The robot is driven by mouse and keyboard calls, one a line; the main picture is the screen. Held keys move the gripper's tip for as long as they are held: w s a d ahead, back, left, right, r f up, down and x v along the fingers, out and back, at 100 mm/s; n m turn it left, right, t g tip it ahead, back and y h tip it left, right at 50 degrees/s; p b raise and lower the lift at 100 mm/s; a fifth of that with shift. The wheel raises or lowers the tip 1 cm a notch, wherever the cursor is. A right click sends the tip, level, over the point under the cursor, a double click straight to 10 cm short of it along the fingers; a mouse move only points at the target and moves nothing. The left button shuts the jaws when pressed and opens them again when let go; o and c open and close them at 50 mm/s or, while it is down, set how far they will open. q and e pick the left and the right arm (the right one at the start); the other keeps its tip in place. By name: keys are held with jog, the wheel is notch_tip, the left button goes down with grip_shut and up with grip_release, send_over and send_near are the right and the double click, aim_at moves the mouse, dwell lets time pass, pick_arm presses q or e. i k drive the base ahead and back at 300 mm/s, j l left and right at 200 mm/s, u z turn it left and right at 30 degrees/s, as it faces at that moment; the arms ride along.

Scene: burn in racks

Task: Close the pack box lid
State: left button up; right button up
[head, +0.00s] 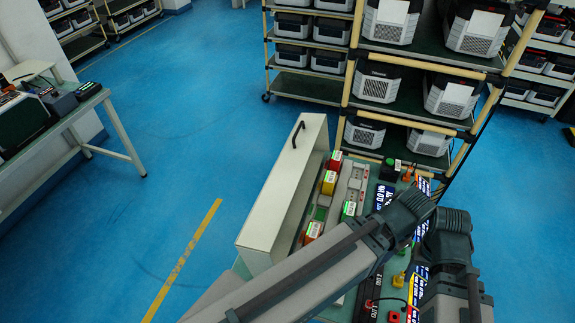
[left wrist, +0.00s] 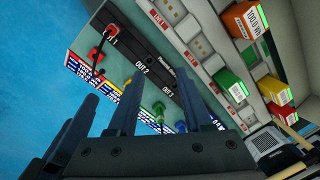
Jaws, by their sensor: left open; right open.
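The pack box lid (head: 284,187) is a long beige panel with a black handle (head: 298,134) at its far end. In the head view it stands raised along the left side of a bay of coloured packs (head: 330,182). The packs are red, yellow, green and orange. No gripper touches the visible part of the lid. My left gripper (left wrist: 138,85) is open and empty above a panel with "OUT" labels and coloured connectors; in the head view my arm hides it. My right gripper (head: 448,225) is at the right of the bench, its fingertips hard to make out.
A dark panel (left wrist: 150,70) with red, green and blue connectors lies under my left gripper. A shelf rack (head: 405,85) of white and grey units stands behind the bench. A side table (head: 95,105) is at the far left. Blue floor (head: 185,150) is clear between.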

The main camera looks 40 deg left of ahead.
aim_at(267, 237)
jog(key=k+j+u, duration=0.65)
jog(key=k+j, duration=0.2)
